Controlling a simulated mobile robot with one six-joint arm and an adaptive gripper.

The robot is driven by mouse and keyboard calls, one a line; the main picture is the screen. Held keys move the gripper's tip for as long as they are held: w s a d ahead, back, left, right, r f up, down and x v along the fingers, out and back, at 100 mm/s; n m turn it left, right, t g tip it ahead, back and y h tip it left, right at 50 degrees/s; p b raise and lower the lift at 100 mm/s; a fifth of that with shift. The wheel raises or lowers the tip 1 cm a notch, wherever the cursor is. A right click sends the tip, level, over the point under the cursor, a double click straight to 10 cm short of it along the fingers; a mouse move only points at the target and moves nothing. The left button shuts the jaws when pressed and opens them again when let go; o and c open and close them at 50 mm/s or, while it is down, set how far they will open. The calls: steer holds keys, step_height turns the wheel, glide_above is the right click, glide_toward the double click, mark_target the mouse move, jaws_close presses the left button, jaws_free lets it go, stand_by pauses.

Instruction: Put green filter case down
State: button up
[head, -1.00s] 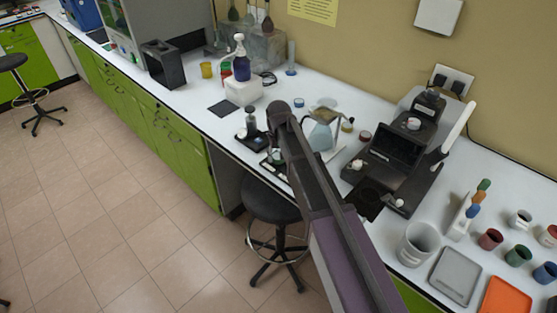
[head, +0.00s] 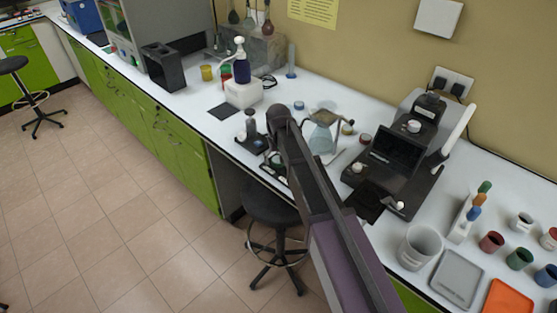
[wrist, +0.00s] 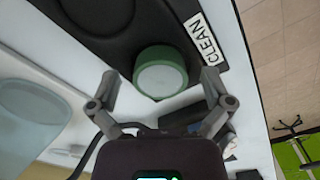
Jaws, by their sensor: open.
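The green filter case (wrist: 160,72) is a round green case with a pale top. In the wrist view it lies at the edge of a black holder (wrist: 130,45) with round recesses, next to a white label reading CLEAN (wrist: 202,38). My gripper (wrist: 160,80) is open, one finger on each side of the case, with visible gaps between the fingers and the case. Whether the case sits fully in a recess cannot be told. In the head view my arm hides most of the gripper area above the bench's front edge.
A glass vessel (head: 322,135) stands just right of my arm, and a black instrument (head: 395,150) further right. A white box with a pump bottle (head: 242,68) stands behind. A black stool (head: 268,205) is below the bench edge.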

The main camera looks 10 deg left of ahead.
mark_target(278, 161)
steer(key=shift+r, duration=0.1)
step_height(278, 161, up, 12)
steer(key=p, duration=1.2)
steer(key=shift+s, duration=0.15)
stand_by(1.0)
